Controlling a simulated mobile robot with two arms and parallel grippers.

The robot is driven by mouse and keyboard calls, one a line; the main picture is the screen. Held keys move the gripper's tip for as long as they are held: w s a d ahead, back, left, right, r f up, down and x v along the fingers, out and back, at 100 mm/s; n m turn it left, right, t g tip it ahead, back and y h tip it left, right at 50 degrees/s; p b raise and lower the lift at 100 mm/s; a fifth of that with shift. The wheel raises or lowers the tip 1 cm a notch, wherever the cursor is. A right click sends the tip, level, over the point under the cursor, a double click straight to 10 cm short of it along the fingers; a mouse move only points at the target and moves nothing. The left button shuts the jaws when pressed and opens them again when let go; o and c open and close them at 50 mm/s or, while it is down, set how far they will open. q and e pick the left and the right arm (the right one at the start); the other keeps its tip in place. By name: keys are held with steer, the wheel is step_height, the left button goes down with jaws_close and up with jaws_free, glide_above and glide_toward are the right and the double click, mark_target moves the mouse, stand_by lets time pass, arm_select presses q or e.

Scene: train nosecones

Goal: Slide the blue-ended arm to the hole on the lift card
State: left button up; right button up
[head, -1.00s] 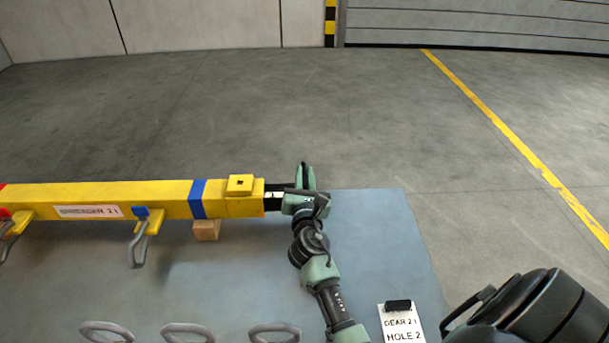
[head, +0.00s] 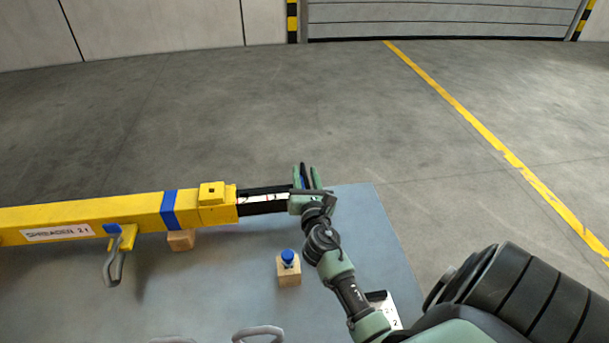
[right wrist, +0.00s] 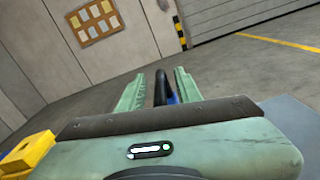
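The yellow beam (head: 125,215) lies across the left, with a blue band (head: 170,210) near its right end. A black inner arm (head: 262,200) with white marks sticks out of that end. My right gripper (head: 307,178) is at the arm's outer end, its fingers either side of it. Blue shows between the fingers; the right wrist view shows a black loop (right wrist: 161,88) there. Whether the fingers press on it is unclear. A yellow block with a dark hole (head: 211,190) sits on the beam's end. The card (head: 383,303) is mostly hidden by my right arm. My left gripper is out of view.
A wooden block (head: 289,275) with a blue-topped pin (head: 288,258) stands on the blue-grey table (head: 225,290). Another wooden block (head: 181,241) is under the beam. A hook (head: 114,262) hangs from the beam. Grey rings lie at the front. Floor beyond is clear.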

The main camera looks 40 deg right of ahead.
steer(key=shift+a, duration=0.1)
steer(key=b+v, duration=0.1)
steer(key=v, duration=0.6)
steer(key=shift+s+a, duration=0.2)
steer(key=shift+s, duration=0.15)
stand_by(0.4)
